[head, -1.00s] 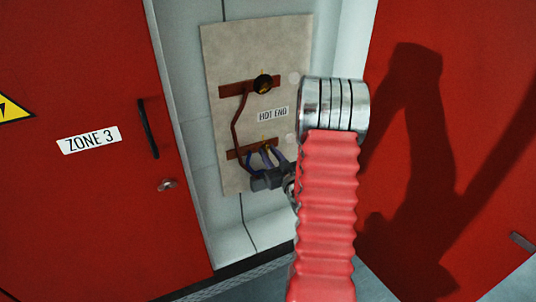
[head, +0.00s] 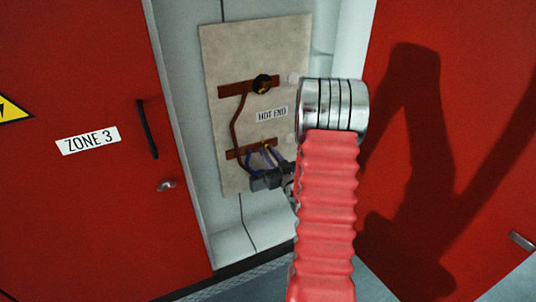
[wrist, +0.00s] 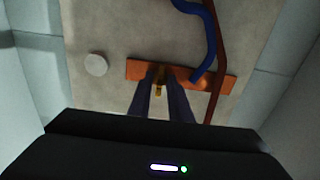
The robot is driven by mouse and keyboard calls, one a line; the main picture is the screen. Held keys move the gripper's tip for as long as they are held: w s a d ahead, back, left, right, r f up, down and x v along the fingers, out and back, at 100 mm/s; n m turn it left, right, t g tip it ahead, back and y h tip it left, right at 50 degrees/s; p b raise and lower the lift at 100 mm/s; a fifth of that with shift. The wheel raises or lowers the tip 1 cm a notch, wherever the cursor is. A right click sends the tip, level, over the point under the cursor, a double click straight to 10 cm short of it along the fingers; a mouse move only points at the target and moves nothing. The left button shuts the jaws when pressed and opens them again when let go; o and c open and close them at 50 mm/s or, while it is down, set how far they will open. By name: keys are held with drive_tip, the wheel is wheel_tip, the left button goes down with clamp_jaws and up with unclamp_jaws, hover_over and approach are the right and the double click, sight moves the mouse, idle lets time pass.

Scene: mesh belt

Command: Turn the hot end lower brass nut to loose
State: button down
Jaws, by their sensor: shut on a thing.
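The hot end lower brass nut (wrist: 159,88) sits at the lower copper bar (wrist: 217,80) on the pale board. In the wrist view my gripper (wrist: 161,80) has its two dark fingers closed around the nut, one on each side, and part of the nut shows between them. In the head view my gripper (head: 267,150) reaches the lower bar (head: 236,154) from below right, and the brass is only a small spot there. The "HOT END" label (head: 271,114) is above it. The nut's turn angle is too small to read.
An upper copper bar with a dark round knob (head: 262,84) is higher on the board (head: 222,45). A brown cable (head: 235,120) links the bars at the left. A blue cable (wrist: 211,40) runs close to my fingers. Red doors stand on both sides.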

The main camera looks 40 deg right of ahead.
drive_tip(key=shift+w+n, duration=0.1)
drive_tip(key=shift+n, duration=0.2)
drive_tip(key=n, duration=2.3)
drive_tip(key=shift+a+f, duration=0.3)
drive_tip(key=c, duration=2)
unclamp_jaws()
drive_tip(key=shift+o, duration=0.4)
drive_tip(key=shift+d, duration=0.1)
drive_tip(key=shift+r, duration=0.1)
